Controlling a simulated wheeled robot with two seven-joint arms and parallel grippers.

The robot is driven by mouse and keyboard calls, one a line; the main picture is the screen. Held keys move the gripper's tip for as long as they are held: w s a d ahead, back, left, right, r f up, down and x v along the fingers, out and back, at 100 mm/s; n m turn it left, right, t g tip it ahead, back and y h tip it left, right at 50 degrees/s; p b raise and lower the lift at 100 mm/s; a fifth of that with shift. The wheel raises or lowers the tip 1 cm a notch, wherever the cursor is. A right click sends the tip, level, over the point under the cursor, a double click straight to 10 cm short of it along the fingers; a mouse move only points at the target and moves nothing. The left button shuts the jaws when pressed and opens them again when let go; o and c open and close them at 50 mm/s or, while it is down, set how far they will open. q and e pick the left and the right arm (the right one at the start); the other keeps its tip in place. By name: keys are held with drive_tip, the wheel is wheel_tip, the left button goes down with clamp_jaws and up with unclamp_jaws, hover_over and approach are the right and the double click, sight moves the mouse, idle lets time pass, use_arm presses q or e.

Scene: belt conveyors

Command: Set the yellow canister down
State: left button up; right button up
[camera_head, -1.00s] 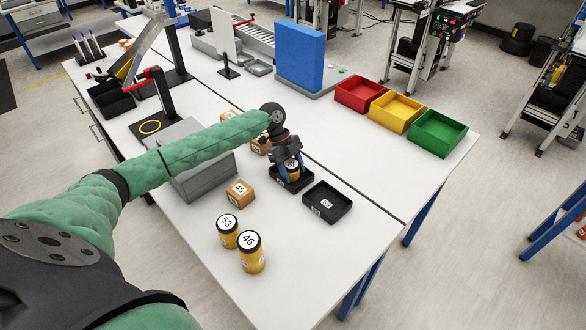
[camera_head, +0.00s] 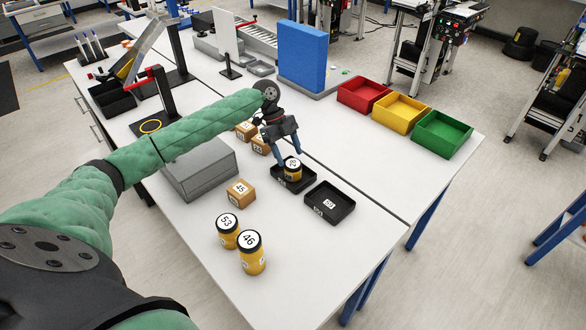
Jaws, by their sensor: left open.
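A yellow canister (camera_head: 293,170) with a black lid and a white label on top stands upright in the left one of two small black trays (camera_head: 306,184). Two more yellow canisters, marked 53 (camera_head: 228,232) and 46 (camera_head: 252,253), stand upright near the front of the table. My right gripper is not in view.
An empty black tray (camera_head: 330,203) is just right of the canister's tray. A cardboard box marked 45 (camera_head: 240,194), a grey box (camera_head: 200,170) and more small boxes (camera_head: 246,131) stand nearby. Red (camera_head: 363,93), yellow (camera_head: 400,113) and green (camera_head: 441,134) bins line the back right.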

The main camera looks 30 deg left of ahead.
use_arm(q)
drive_tip(key=b+v, duration=0.1)
drive_tip(key=v, duration=0.4)
drive_tip(key=shift+a+r, duration=0.15)
drive_tip(key=shift+r, duration=0.15)
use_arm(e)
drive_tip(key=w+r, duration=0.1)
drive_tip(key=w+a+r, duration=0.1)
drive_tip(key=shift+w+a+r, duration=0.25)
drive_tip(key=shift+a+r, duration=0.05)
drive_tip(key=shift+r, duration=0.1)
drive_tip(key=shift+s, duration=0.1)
